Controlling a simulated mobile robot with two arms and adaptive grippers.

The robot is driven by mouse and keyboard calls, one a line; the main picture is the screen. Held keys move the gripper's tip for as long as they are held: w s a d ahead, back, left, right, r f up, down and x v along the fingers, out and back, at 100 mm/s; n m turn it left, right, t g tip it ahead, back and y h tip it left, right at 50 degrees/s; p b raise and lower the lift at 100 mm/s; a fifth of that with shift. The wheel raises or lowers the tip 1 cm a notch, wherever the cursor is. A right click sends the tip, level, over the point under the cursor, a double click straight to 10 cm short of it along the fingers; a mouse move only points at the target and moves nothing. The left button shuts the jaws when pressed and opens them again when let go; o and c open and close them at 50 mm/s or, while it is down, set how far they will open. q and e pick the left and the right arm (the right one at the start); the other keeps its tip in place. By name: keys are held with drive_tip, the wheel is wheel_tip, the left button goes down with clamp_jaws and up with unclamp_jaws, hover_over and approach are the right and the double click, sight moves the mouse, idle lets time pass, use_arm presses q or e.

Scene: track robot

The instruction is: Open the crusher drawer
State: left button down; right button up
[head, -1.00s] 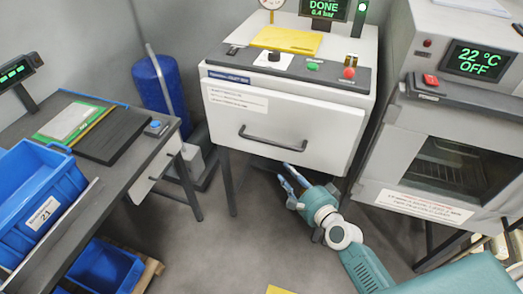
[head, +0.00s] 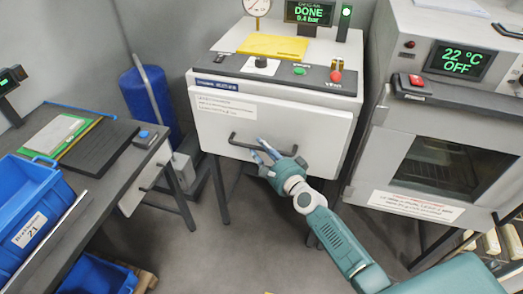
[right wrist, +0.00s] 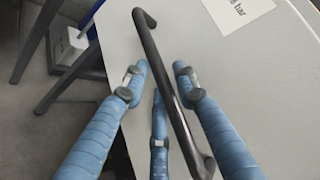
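The crusher (head: 277,78) is a white cabinet with a dark control strip; its screen (head: 310,13) reads DONE and 0.4 bar. Its drawer front (head: 215,131) carries a dark bar handle (head: 240,145), which also crosses the right wrist view (right wrist: 160,75). The drawer front looks closed. My right gripper (head: 262,150) is at the right part of the handle. In the right wrist view its blue fingers (right wrist: 158,85) are spread, with the handle between them; I see no clear grip. My left gripper is not in view.
An oven (head: 432,120) reading 22 °C OFF stands close on the right. A dark table (head: 85,215) with a blue crate (head: 30,215) is on the left. A blue cylinder (head: 150,105) stands behind. Grey floor lies open before the crusher.

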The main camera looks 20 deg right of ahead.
drive_tip(key=shift+c, duration=0.5)
clamp_jaws()
drive_tip(key=shift+a, duration=0.1)
drive_tip(key=s+a+p, duration=0.2)
drive_tip(key=s+a, duration=0.7)
drive_tip(key=s, duration=0.5)
drive_tip(key=s+a+p, duration=0.2)
drive_tip(key=s+a, duration=0.8)
drive_tip(key=s, duration=0.5)
drive_tip(key=shift+a, duration=0.25)
drive_tip(key=shift+o, duration=0.5)
unclamp_jaws()
